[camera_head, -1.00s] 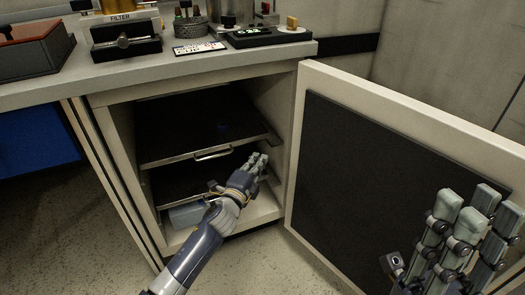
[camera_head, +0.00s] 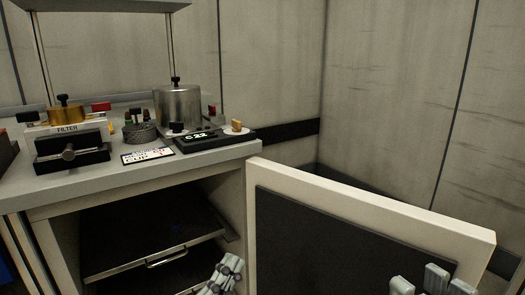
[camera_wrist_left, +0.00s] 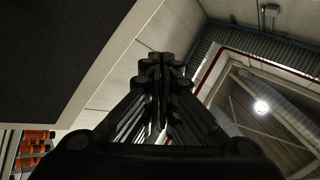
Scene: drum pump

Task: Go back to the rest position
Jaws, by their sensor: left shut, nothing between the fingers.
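My left gripper (camera_head: 222,272) shows at the bottom of the head view, in front of the open cabinet. In the left wrist view its fingers (camera_wrist_left: 160,62) are together and shut, with nothing between them. My right gripper (camera_head: 432,282) shows only as fingertips at the bottom right of the head view, in front of the open door; the rest is cut off. The cabinet (camera_head: 232,200) stands open, with a dark pull-out shelf (camera_head: 150,232) that has a metal handle. Its white-framed door (camera_head: 375,200) with a dark inner panel is swung out to the right.
The worktop (camera_head: 95,188) carries a filter unit (camera_head: 68,130), a metal pot (camera_head: 178,105), a black display box (camera_head: 200,140) and a label card (camera_head: 148,155). Walls close off the back and right. The left wrist view shows ceiling beams and a lamp (camera_wrist_left: 261,106).

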